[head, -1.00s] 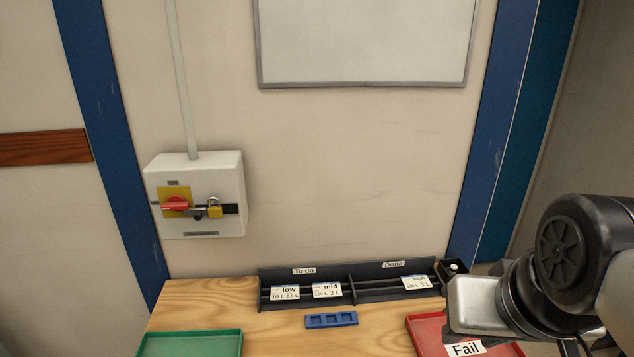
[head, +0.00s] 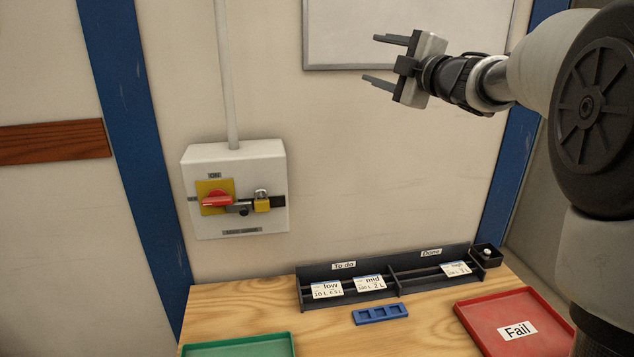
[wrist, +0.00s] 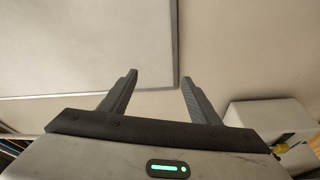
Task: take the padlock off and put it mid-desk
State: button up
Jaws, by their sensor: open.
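The padlock (head: 262,202) has a yellow body and a metal shackle. It hangs at the right of the red switch handle (head: 216,201) on the white wall switch box (head: 262,167), at the black bar. The desk (head: 236,305) is light wood, below the box. My gripper (head: 377,60) is open and empty, raised in front of the wall near the whiteboard, up and to the right of the padlock. In the wrist view, my gripper's fingers (wrist: 158,90) are apart with nothing between them. The switch box (wrist: 262,114) shows at the right there, with a bit of yellow.
A black card rack (head: 398,277) with several cards stands at the desk's back. A blue slotted block (head: 381,314) lies before it. A green tray (head: 240,347) is at the front left, a red Fail tray (head: 540,314) at the right. Bare wood lies between the trays.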

jog(key=w+a+f+n+g+y, duration=0.1)
jog(key=a+f+n+g+y, duration=0.25)
jog(key=f+n, duration=0.2)
jog(key=n+g+b, duration=0.2)
jog(key=n+g, duration=0.7)
jog(key=g, duration=0.4)
send_near(265, 200)
jog(key=shift+y, duration=0.45)
jog(key=shift+f+p+x, duration=0.2)
jog(key=shift+p+x, duration=0.2)
jog(key=shift+x, duration=1.65)
jog(key=shift+f+p+x, duration=0.2)
jog(key=shift+p+x, duration=0.15)
jog(key=shift+x, duration=1.7)
jog(key=shift+s+d, duration=0.1)
jog(key=shift+d, duration=0.1)
jog(key=c, duration=0.8)
